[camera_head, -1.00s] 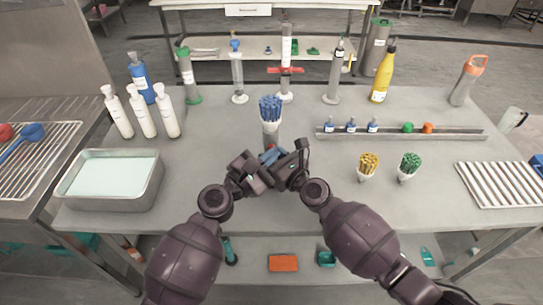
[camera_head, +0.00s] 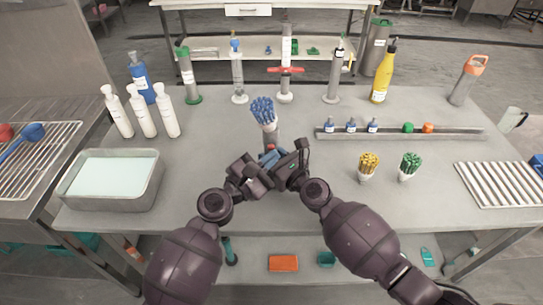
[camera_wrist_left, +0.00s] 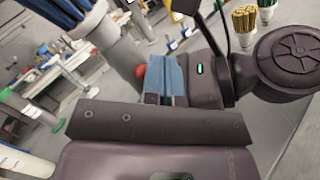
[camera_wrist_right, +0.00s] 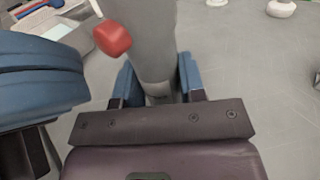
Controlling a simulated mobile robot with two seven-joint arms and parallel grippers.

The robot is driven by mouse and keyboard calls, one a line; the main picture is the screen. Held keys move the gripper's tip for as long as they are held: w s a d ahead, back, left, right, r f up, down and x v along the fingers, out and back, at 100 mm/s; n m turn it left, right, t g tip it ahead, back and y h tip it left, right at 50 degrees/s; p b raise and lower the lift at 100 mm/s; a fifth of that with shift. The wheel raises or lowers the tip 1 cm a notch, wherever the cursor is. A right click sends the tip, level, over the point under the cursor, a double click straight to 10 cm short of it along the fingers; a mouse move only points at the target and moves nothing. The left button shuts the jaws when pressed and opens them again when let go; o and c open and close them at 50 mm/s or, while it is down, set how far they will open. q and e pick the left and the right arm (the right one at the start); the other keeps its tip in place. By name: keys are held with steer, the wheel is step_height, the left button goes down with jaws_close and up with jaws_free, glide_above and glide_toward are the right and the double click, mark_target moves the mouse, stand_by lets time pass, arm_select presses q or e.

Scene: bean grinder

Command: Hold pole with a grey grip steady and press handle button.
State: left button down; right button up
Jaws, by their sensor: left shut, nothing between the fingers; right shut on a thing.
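A grey pole (camera_head: 271,132) with a blue bristle-like bundle (camera_head: 263,110) on top stands at the middle of the table, its top leaning left. A red button (camera_wrist_right: 112,38) sticks out from its side; it also shows in the left wrist view (camera_wrist_left: 141,71). My right gripper (camera_wrist_right: 158,85) is shut around the grey pole below the button, its blue fingers on either side. My left gripper (camera_wrist_left: 165,80) is shut and empty, its blue fingertips close to the button. I cannot tell whether they touch it. The grippers hide the pole's lower end.
White bottles (camera_head: 142,113) and a tray of pale liquid (camera_head: 109,179) stand left. Yellow (camera_head: 368,166) and green (camera_head: 409,166) bundles stand right, before a rail (camera_head: 460,131) with small bottles. Tall cylinders (camera_head: 238,80) line the back.

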arm_select(q)
steer(key=s, duration=0.6)
stand_by(0.4)
stand_by(0.5)
arm_select(e)
steer(key=o, duration=1.1)
arm_select(q)
steer(key=shift+d, duration=0.1)
